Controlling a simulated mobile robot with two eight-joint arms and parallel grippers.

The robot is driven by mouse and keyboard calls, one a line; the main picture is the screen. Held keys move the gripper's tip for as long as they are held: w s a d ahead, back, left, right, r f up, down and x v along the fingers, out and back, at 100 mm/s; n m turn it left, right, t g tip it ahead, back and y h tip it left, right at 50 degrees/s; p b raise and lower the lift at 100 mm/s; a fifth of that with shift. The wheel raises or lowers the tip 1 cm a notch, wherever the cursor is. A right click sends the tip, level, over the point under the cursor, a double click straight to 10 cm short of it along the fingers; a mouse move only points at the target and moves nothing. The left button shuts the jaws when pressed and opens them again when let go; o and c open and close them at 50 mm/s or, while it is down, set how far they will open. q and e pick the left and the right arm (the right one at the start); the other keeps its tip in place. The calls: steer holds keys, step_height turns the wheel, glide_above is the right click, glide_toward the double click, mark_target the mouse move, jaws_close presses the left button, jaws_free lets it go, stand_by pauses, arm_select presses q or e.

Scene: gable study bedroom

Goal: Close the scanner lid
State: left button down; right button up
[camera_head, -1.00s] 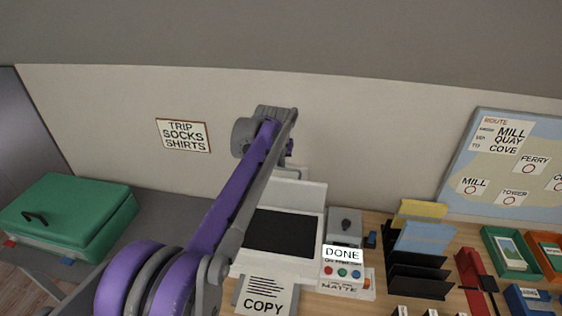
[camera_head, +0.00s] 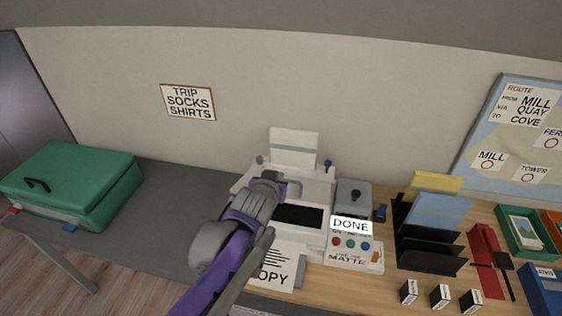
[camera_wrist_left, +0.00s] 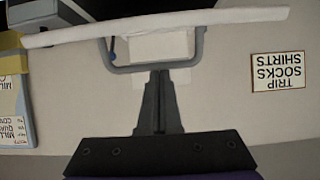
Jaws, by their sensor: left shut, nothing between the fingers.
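The white scanner (camera_head: 312,236) stands on the wooden desk, its black glass (camera_head: 298,216) partly showing. Its white lid (camera_head: 315,195) is tilted open above the glass; its exact angle is hard to tell. In the left wrist view, the lid (camera_wrist_left: 230,17) shows nearly edge-on, with a grey U-shaped handle (camera_wrist_left: 199,48) on it. My left gripper (camera_head: 268,180) is at the lid's left part. Its shut, empty fingers (camera_wrist_left: 160,76) overlap the handle's crossbar in the wrist view; contact is unclear. My arm hides the scanner's left side. My right gripper is out of view.
A control box reading DONE (camera_head: 350,226) stands right of the scanner, near a black file rack (camera_head: 430,262). A COPY sheet (camera_head: 278,262) lies in front. An upright white panel (camera_head: 293,143) stands behind. A green suitcase (camera_head: 85,185) is at left.

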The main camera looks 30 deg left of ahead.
arm_select(q)
steer(key=s+f, duration=0.1)
steer(key=f, duration=0.1)
steer(key=s+f+b, duration=0.1)
steer(key=f, duration=0.1)
steer(key=s+d+f+b, duration=0.1)
steer(key=s+f, duration=0.1)
steer(key=f, duration=0.1)
steer(key=shift+s+d+f+b, duration=0.15)
steer(key=shift+s+f+b, duration=0.15)
steer(key=shift+s+f, duration=0.2)
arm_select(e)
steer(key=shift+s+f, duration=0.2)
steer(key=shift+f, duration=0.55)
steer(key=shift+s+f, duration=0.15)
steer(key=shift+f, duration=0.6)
arm_select(q)
steer(key=shift+f, duration=0.1)
step_height(320, 180, up, 5)
steer(key=w+p, duration=0.2)
steer(key=p, duration=0.1)
steer(key=s+d+f+p, duration=0.1)
steer(key=s+d, duration=0.1)
steer(key=s, duration=0.8)
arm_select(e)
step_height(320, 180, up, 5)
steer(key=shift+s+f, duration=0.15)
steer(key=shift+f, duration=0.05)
